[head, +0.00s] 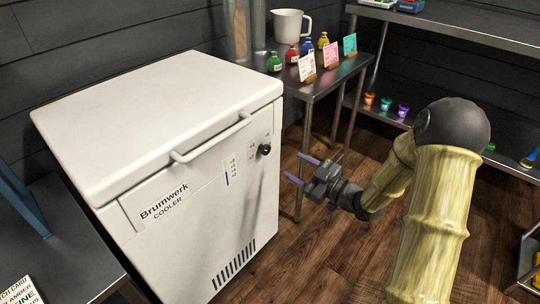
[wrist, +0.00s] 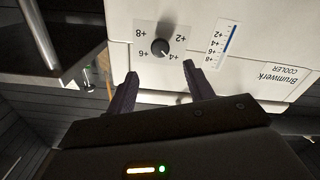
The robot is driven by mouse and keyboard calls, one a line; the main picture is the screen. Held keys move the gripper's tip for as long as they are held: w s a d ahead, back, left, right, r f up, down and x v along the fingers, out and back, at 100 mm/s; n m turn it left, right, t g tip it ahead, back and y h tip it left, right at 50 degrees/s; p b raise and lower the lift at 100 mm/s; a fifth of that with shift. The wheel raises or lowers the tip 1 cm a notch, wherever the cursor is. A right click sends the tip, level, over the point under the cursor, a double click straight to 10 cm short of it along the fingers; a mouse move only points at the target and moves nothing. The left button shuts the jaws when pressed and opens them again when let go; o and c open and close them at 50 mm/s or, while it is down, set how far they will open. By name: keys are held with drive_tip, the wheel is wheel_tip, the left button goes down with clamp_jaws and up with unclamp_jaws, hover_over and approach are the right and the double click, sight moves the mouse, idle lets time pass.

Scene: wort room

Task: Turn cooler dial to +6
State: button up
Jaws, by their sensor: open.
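The cooler (head: 165,150) is a white chest with "Brumwerk COOLER" on its front. Its dial (head: 264,149) is a small black knob at the right of the front. In the wrist view the dial (wrist: 160,47) sits on a pale plate, with upside-down labels +2, +4, +6 and +8 around it. A light mark on the knob appears to point toward +4. My gripper (head: 300,168) is open and empty, in front of and to the right of the dial, apart from it. In the wrist view my gripper's fingers (wrist: 159,75) are spread, with the dial beyond the gap between them.
A scale strip (wrist: 226,44) with a blue bar is beside the dial. The cooler's lid handle (head: 210,138) juts out above it. A metal table (head: 325,82) with bottles, cards and a jug (head: 290,25) stands behind to the right. The wooden floor (head: 300,250) before the cooler is clear.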

sight(268, 151)
drive_tip(key=b+x, duration=0.3)
drive_tip(key=x, duration=0.7)
drive_tip(key=shift+w+a, duration=0.2)
drive_tip(key=c, duration=0.9)
